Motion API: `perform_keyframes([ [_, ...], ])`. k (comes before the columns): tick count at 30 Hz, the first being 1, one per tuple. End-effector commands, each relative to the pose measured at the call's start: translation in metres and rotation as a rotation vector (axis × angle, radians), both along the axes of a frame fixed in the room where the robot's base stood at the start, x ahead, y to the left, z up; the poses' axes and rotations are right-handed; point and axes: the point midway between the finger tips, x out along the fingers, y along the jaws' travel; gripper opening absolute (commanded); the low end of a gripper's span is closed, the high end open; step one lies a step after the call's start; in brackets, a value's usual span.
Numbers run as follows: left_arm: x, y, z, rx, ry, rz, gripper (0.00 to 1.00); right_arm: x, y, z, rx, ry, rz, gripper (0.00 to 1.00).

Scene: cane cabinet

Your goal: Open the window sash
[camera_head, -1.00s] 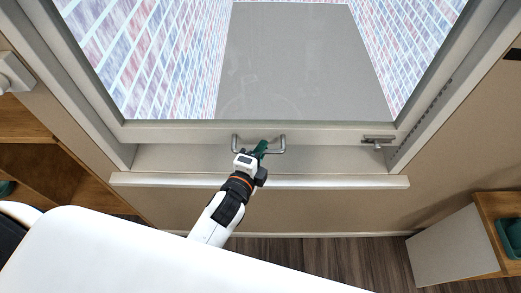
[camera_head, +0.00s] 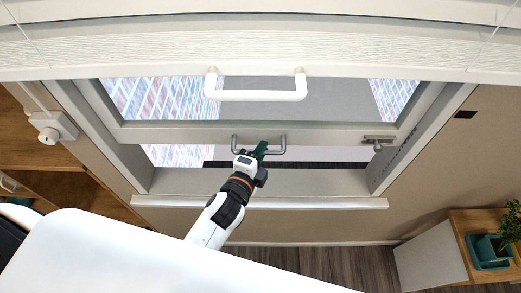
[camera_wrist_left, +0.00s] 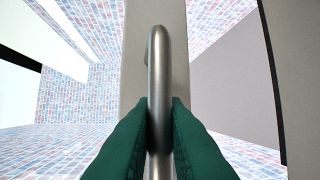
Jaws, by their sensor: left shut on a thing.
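The window sash (camera_head: 175,133) has a pale frame, and a gap to the outside shows between its bottom rail and the sill (camera_head: 290,183). A grey metal bar handle (camera_head: 277,151) is fixed to the bottom rail. My left gripper (camera_head: 262,150) has its green fingers around the middle of this handle. In the left wrist view the bar (camera_wrist_left: 160,80) lies between both fingers (camera_wrist_left: 159,130), which are shut on it. A small metal latch (camera_head: 378,140) sits at the right of the rail. My right gripper is not in view.
A white textured panel (camera_head: 120,48) with a white handle (camera_head: 255,95) crosses the top of the view. A wooden shelf unit (camera_head: 85,195) stands at left, and a cabinet with a green planter (camera_head: 487,250) at lower right. Bare floor (camera_head: 330,262) lies below the window.

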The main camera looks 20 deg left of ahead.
Motion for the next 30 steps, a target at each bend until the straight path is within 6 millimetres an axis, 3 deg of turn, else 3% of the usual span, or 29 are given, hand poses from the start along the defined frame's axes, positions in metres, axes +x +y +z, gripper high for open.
perform_keyframes([
  [7, 0.001, 0.0, 0.001, -0.001, -0.005, -0.001, 0.0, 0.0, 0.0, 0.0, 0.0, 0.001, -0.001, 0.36],
  [8, 0.001, 0.0, 0.001, -0.001, -0.004, -0.001, 0.17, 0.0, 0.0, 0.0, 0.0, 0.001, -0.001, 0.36],
  [11, 0.001, 0.0, 0.001, 0.0, -0.003, 0.0, 0.34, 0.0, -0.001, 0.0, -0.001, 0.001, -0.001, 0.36],
  [22, -0.005, 0.001, -0.001, 0.0, 0.001, 0.0, 0.34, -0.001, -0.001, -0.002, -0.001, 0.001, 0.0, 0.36],
  [30, -0.054, 0.006, 0.005, 0.0, 0.002, 0.0, 0.34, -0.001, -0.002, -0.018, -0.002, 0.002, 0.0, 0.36],
])
